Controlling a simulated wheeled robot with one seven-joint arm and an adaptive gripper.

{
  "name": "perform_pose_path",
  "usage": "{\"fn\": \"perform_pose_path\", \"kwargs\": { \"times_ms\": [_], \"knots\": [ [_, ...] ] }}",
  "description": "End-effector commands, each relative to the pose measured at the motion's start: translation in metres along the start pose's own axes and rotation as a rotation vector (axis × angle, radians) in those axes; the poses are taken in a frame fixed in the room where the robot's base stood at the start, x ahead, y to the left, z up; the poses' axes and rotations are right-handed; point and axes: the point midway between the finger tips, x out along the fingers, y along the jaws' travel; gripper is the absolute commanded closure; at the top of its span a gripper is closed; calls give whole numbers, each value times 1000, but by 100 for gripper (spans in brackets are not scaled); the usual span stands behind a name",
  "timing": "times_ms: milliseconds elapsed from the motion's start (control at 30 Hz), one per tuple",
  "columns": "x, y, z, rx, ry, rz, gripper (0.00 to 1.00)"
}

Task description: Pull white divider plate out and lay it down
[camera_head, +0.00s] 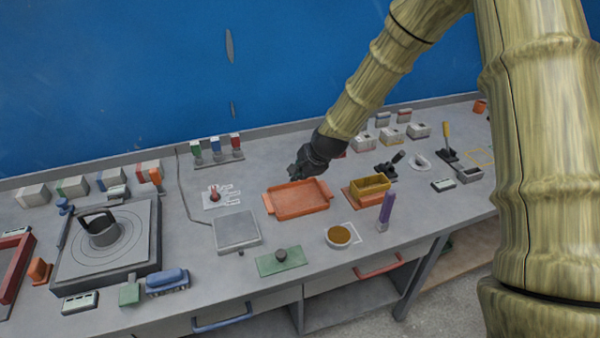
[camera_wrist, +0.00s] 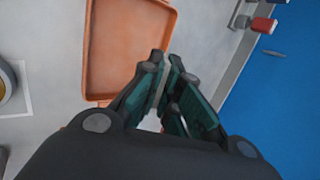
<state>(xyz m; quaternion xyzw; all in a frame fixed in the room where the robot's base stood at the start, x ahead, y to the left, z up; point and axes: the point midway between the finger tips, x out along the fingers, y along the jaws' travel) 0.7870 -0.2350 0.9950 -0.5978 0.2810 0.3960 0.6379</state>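In the wrist view the two dark fingers with teal pads (camera_wrist: 168,62) converge to a narrow gap at the tips. A thin pale strip shows between them; I cannot tell whether it is a held plate or the table behind. I cannot make out a white divider plate for certain in either view. A yellow open box (camera_head: 370,184) stands on an orange base right of the tray; its inside is too small to tell.
A grey square plate (camera_head: 237,230), a green plate with a knob (camera_head: 279,261), a bowl (camera_head: 338,236) and a purple upright object (camera_head: 387,207) stand nearby. A rack with coloured blocks (camera_head: 217,151) is behind left. The blue wall (camera_head: 200,70) closes off the back.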

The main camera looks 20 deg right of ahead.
Motion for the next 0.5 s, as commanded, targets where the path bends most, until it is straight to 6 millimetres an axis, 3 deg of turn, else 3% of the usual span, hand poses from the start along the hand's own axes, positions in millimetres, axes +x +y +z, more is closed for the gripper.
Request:
{"fn": "perform_pose_path", "kwargs": {
  "times_ms": [500],
  "knots": [
    [42, 27, -6, -1, 0, 0, 100]
  ]
}}
